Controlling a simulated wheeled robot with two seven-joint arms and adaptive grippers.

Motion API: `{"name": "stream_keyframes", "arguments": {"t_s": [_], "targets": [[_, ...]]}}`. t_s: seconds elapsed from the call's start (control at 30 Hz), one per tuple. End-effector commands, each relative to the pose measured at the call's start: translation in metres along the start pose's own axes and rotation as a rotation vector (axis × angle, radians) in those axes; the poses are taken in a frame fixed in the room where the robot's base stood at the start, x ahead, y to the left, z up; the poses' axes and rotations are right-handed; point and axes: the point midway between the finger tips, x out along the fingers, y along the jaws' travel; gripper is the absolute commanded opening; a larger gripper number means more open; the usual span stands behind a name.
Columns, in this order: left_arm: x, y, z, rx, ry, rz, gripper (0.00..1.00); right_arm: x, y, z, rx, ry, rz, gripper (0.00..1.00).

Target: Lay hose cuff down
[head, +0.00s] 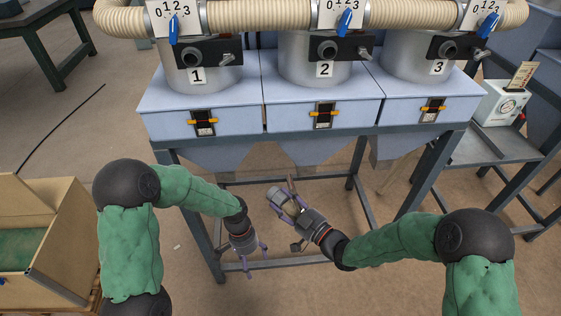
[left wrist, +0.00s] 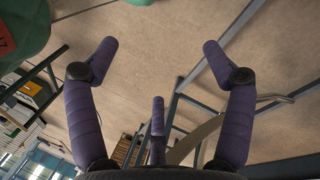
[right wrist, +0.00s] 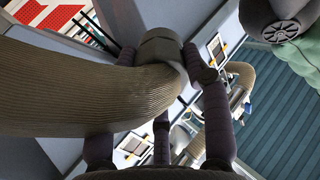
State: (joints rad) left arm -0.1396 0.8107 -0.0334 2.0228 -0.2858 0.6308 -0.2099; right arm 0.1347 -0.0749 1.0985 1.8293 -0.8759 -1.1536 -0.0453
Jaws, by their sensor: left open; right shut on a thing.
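My right gripper (head: 286,210) is shut on the grey hose cuff (head: 274,193), below the front edge of the machine. In the right wrist view the cuff (right wrist: 160,46) sits between the purple fingers, with the ribbed brown hose (right wrist: 95,88) running from it to the left across the palm. In the head view most of the hose is hidden or too small to make out. My left gripper (head: 257,262) is open and empty, lower and to the left of the right one.
Three grey hoppers numbered 1, 2 and 3 stand on a blue-grey bench (head: 320,90) with dark metal legs and low rails around my grippers. A wooden crate (head: 45,240) is at the left. A side table with a white box (head: 500,103) is at the right.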

Motion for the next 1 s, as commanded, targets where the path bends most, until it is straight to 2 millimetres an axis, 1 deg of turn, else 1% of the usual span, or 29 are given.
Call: {"name": "stream_keyframes", "arguments": {"t_s": [0.03, 0.1, 0.17, 0.2, 0.27, 0.3, 0.37, 0.4, 0.47, 0.5, 0.57, 0.6, 0.7, 0.8, 0.9, 1.0], "targets": [[-0.018, -0.001, -0.008, 0.044, -0.019, -0.028, 0.82, 0.0, 0.0, 0.0, 0.0, 0.001, 0.0, 0.15], [-0.041, -0.003, -0.014, 0.102, -0.059, -0.065, 0.82, 0.0, 0.0, 0.0, 0.0, 0.001, 0.0, 0.15], [-0.062, -0.004, -0.018, 0.149, -0.094, -0.099, 0.82, 0.0, 0.0, 0.0, 0.0, 0.001, 0.0, 0.15], [-0.077, -0.005, -0.021, 0.177, -0.117, -0.122, 0.82, 0.0, 0.0, 0.0, 0.0, 0.001, 0.0, 0.15], [-0.1, -0.004, -0.024, 0.216, -0.154, -0.157, 0.82, 0.0, 0.0, 0.0, 0.0, 0.001, 0.0, 0.15], [-0.116, -0.004, -0.026, 0.239, -0.177, -0.182, 0.82, 0.0, 0.0, 0.0, 0.0, 0.001, 0.0, 0.15], [-0.142, -0.003, -0.029, 0.269, -0.209, -0.219, 0.82, 0.0, 0.0, 0.0, 0.0, 0.001, 0.0, 0.15], [-0.16, -0.001, -0.031, 0.287, -0.23, -0.244, 0.82, 0.0, 0.0, 0.0, 0.0, 0.001, 0.0, 0.15], [-0.19, 0.005, -0.035, 0.305, -0.251, -0.28, 0.82, 0.0, 0.0, 0.0, 0.0, 0.001, 0.0, 0.15], [-0.209, 0.01, -0.038, 0.314, -0.256, -0.301, 0.82, 0.0, 0.0, 0.0, 0.0, 0.001, 0.0, 0.15], [-0.237, 0.021, -0.046, 0.315, -0.242, -0.322, 0.82, 0.0, 0.0, 0.0, 0.0, 0.001, 0.0, 0.15], [-0.253, 0.03, -0.052, 0.31, -0.219, -0.328, 0.82, 0.0, 0.0, 0.0, 0.0, 0.001, 0.0, 0.15], [-0.285, 0.054, -0.071, 0.29, -0.132, -0.322, 0.82, 0.0, 0.0, 0.0, 0.0, 0.001, 0.0, 0.15], [-0.31, 0.076, -0.087, 0.271, -0.045, -0.305, 0.82, 0.0, 0.0, 0.0, 0.0, 0.001, 0.0, 0.15], [-0.327, 0.093, -0.098, 0.259, 0.019, -0.287, 0.82, 0.0, 0.0, 0.0, 0.0, 0.001, 0.0, 0.15], [-0.338, 0.102, -0.104, 0.251, 0.057, -0.275, 0.82, 0.0, 0.0, 0.0, 0.0, 0.001, 0.0, 0.15]]}}
